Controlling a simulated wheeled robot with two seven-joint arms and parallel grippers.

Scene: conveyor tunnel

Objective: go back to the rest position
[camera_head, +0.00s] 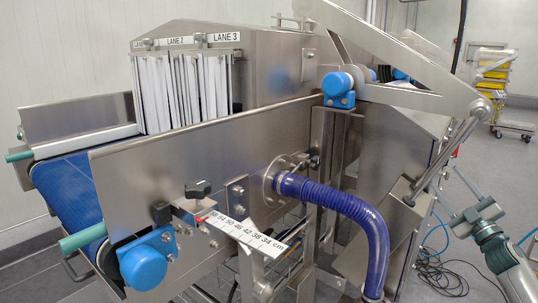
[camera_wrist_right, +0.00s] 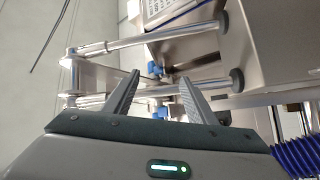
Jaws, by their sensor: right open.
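My right gripper (camera_head: 470,212) is at the right edge of the head view, raised above the floor beside the conveyor machine (camera_head: 245,130). Its arm comes in from the lower right corner. In the right wrist view the gripper (camera_wrist_right: 160,84) has its two fingers apart, with nothing between them. Steel bars and panels of the machine show beyond the fingertips. My left gripper and arm are not in the head view.
The machine has a blue belt (camera_head: 68,195), strip curtains (camera_head: 185,92), a ruler scale (camera_head: 245,232) and a blue corrugated hose (camera_head: 350,207). A steel lever (camera_head: 452,150) stands close to my right gripper. Cables (camera_head: 440,275) lie on the floor. A cart with yellow crates (camera_head: 492,72) stands behind.

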